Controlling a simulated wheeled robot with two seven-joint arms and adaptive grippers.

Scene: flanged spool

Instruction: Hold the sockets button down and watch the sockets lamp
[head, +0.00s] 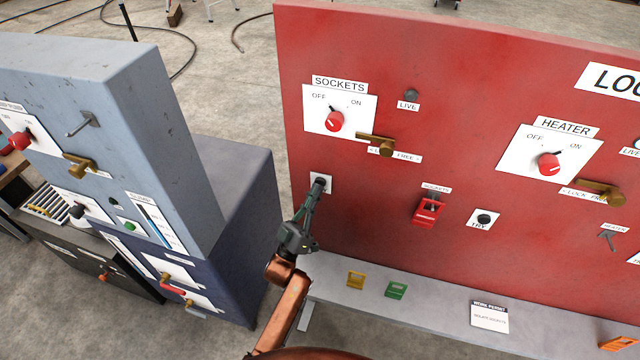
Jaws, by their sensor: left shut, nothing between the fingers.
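On the red panel, the SOCKETS section has a red rotary knob (334,121) on a white plate marked OFF and ON. The small round sockets lamp (411,95), above the LIVE label, looks dark grey and unlit. My left gripper (318,187) is shut and empty. Its fingertips are at a small white plate (327,178) below the knob, over a dark round part that they mostly hide. I cannot tell whether that button is pressed in. My right gripper is not in view.
A brass lock lever (376,139), a red guarded part (428,211) and a TRY button (484,219) are to the right. A shelf below holds a yellow tag (356,280), a green tag (396,290) and a work permit (489,317). Grey-blue cabinets (165,130) stand left.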

